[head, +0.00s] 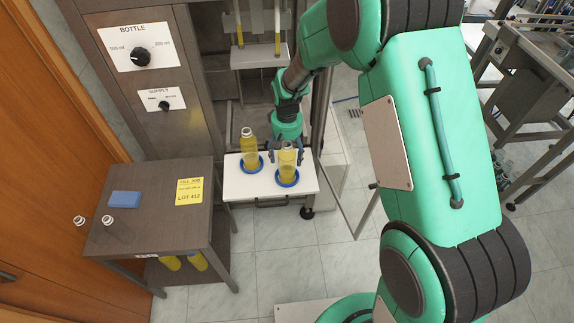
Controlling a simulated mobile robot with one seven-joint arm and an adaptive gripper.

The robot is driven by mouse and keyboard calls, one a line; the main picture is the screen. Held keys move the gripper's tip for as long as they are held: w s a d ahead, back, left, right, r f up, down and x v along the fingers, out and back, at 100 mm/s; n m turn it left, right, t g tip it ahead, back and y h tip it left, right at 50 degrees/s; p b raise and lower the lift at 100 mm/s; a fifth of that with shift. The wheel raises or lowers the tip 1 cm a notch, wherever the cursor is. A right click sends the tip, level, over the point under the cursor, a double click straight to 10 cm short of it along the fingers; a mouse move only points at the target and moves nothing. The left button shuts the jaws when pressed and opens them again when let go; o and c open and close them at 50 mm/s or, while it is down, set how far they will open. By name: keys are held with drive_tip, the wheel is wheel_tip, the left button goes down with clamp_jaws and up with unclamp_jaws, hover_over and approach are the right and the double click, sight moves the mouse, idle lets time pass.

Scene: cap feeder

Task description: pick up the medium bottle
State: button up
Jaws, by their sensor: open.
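Two bottles with yellow liquid stand upright on a white shelf (240,188), each in a blue ring. The left bottle (249,153) is clear of my gripper. The right bottle (287,165) stands nearer the front right of the shelf. My gripper (286,154) is open, with its dark fingers on either side of the right bottle's upper part. I cannot tell whether the fingers touch it. The two bottles look close in size, so I cannot tell from size which is the medium one.
A brown side table (150,230) at left holds two clear bottles, a blue block (125,199) and a yellow lot card (189,190). More yellow bottles (197,261) show underneath. A cabinet panel with knobs (140,47) rises behind. A metal frame stands right of the shelf.

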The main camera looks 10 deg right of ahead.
drive_tip(key=shift+f, duration=0.4)
drive_tip(key=shift+s+f+b, duration=0.1)
drive_tip(key=shift+f+b, duration=0.75)
drive_tip(key=shift+f, duration=1.75)
drive_tip(key=shift+c, duration=0.5)
drive_tip(key=c, duration=1.7)
drive_tip(key=shift+r, duration=0.15)
